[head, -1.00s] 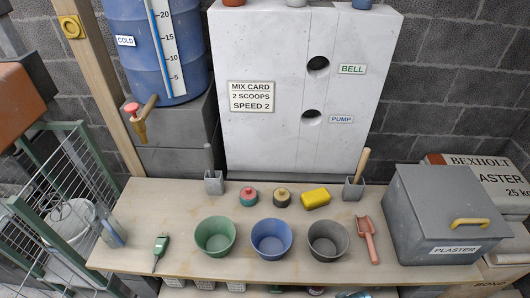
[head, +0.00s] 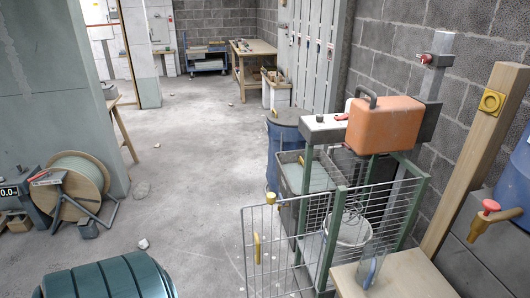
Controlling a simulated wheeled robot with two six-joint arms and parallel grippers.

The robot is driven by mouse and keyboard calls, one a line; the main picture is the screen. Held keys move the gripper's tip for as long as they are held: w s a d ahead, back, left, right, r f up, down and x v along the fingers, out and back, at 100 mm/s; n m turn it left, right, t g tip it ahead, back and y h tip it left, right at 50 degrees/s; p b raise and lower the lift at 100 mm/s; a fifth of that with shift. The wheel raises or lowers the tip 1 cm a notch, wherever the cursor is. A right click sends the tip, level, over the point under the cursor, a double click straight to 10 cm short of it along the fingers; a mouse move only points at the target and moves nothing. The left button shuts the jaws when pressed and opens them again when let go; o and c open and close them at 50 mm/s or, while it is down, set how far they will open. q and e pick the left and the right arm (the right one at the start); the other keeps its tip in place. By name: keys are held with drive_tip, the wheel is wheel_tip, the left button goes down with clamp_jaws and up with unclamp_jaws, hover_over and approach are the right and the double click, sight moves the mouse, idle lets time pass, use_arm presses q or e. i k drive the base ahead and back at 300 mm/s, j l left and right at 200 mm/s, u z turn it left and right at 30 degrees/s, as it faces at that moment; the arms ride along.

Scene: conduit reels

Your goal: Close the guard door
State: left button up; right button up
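The guard door (head: 280,245) is a light wire-mesh panel with a yellow handle (head: 257,248). It stands open, swung out to the left from the green-framed mixer cage (head: 337,235). Inside the cage is a white bucket (head: 354,229), partly hidden by mesh. Above it sits the orange mixer head (head: 384,125) with a dark handle. Neither of my grippers is in view.
A blue drum (head: 287,140) stands behind the cage. A wooden post (head: 475,160) and a pale bench corner (head: 400,275) are at right. A teal ribbed object (head: 105,278) is at bottom left, a cable reel (head: 78,180) at left. Floor (head: 190,200) left of the door is mostly clear.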

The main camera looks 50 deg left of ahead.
sight(271, 197)
drive_tip(key=u, duration=0.4)
drive_tip(key=l+u, duration=0.15)
drive_tip(key=u, duration=0.6)
drive_tip(key=l+u, duration=0.15)
drive_tip(key=u, duration=0.25)
